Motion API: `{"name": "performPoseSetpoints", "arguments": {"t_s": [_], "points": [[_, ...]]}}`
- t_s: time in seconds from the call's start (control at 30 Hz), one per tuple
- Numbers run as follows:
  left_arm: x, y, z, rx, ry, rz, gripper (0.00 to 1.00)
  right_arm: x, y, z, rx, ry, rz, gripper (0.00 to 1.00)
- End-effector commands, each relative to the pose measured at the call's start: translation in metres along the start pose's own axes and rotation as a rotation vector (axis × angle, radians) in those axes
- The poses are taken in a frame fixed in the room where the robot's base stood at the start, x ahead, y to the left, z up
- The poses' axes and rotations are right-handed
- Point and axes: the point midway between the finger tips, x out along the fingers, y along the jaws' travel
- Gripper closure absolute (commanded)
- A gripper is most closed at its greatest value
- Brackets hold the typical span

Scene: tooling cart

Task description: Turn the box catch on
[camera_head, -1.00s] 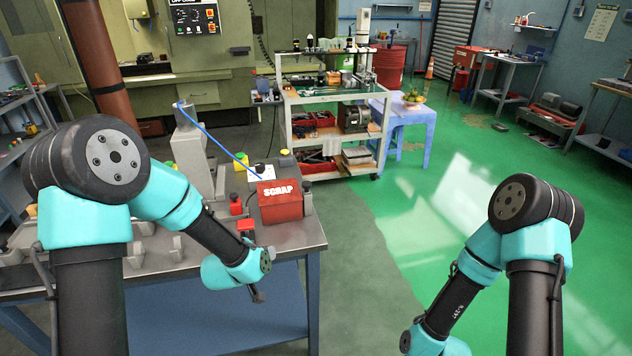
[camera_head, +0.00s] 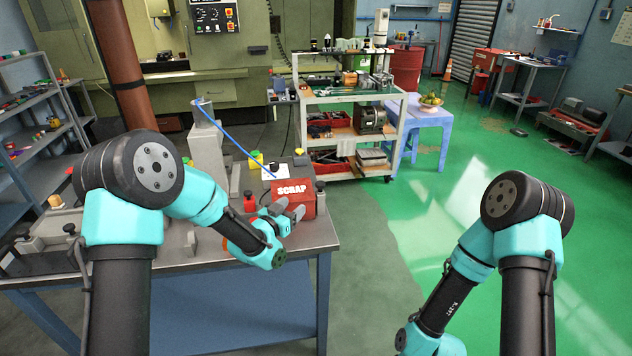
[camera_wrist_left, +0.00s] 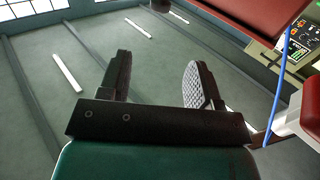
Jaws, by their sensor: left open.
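A red box (camera_head: 308,200) marked SCRAP sits near the right end of the metal bench. I cannot make out its catch in any view. My left gripper (camera_head: 287,210) is at the box's front, its grey fingers open and overlapping the box's lower front in the head view. I cannot tell whether they touch it. In the left wrist view the two fingers of my left gripper (camera_wrist_left: 157,82) stand apart with nothing between them. A red surface, likely the box (camera_wrist_left: 275,12), crosses the top right there. My right gripper is below the head view's edge.
A loaded tool cart (camera_head: 347,97) and a blue stool (camera_head: 420,117) stand behind. Green floor is open to the right.

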Motion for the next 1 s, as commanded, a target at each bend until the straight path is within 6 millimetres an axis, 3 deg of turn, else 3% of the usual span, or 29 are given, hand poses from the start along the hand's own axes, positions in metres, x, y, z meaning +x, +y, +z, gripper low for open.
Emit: {"name": "performPoseSetpoints", "arguments": {"t_s": [0.47,1.0], "points": [[0.008,0.000,0.000,0.001,0.002,0.001,0.42,0.000,0.000,0.000,0.000,0.000,0.000,0.22],[0.088,0.000,0.000,0.001,0.001,0.001,0.42,0.000,0.000,0.000,0.000,0.000,0.000,0.22]]}}
